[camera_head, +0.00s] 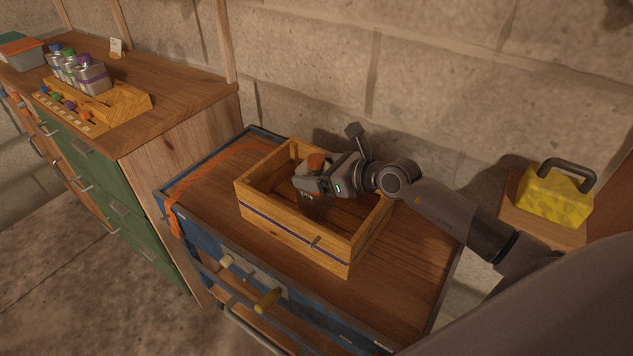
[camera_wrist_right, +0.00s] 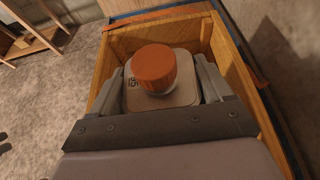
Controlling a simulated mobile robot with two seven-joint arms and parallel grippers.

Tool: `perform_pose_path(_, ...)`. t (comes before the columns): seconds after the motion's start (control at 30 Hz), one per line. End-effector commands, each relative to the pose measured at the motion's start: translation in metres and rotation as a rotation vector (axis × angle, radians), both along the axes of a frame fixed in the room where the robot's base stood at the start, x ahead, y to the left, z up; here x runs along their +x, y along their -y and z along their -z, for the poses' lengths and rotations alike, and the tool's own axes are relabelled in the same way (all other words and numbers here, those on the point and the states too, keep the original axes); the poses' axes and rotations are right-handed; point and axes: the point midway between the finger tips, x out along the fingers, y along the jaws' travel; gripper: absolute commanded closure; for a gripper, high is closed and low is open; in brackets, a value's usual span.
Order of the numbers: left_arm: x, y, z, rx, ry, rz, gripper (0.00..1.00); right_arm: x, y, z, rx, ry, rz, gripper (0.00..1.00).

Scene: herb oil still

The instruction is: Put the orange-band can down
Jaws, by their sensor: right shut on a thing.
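The orange-band can shows in the right wrist view as a pale can (camera_wrist_right: 182,94) with an orange cap (camera_wrist_right: 155,66), held between the fingers of my right gripper (camera_wrist_right: 165,92). In the head view its orange cap (camera_head: 316,160) shows just above my right gripper (camera_head: 308,182). My right gripper is shut on the can, inside the outline of the open wooden crate (camera_head: 290,238). The can's lower part is hidden, and I cannot tell whether it touches the crate floor. My left gripper is not in view.
The crate sits on a blue-edged wooden cabinet top (camera_head: 410,280). Several cans with coloured caps (camera_head: 92,77) stand in a wooden rack (camera_head: 125,103) on the green-drawer bench at left. A yellow block with a dark handle (camera_head: 555,195) stands at right. The stone wall is close behind.

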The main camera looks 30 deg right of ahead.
Motion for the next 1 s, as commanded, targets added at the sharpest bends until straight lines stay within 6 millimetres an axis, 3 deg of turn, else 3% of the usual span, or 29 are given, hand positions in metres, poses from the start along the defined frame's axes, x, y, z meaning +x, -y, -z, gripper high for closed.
perform_pose_path(0.17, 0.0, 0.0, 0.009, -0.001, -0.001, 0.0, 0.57, 0.001, 0.0, 0.026, 0.001, 0.003, 0.001, 0.77)
perform_pose_path(0.57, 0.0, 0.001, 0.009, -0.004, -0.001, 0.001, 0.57, 0.001, 0.0, 0.031, 0.002, 0.005, 0.002, 0.77)
perform_pose_path(0.6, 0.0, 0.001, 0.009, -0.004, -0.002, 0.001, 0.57, 0.0, 0.0, 0.033, 0.0, -0.001, 0.0, 0.12)
perform_pose_path(0.63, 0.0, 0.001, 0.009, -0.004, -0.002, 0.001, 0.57, 0.0, 0.0, 0.032, 0.0, -0.001, 0.0, 0.02)
perform_pose_path(1.0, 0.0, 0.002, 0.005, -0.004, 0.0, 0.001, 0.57, -0.003, 0.002, 0.028, -0.002, -0.002, 0.001, 0.0)
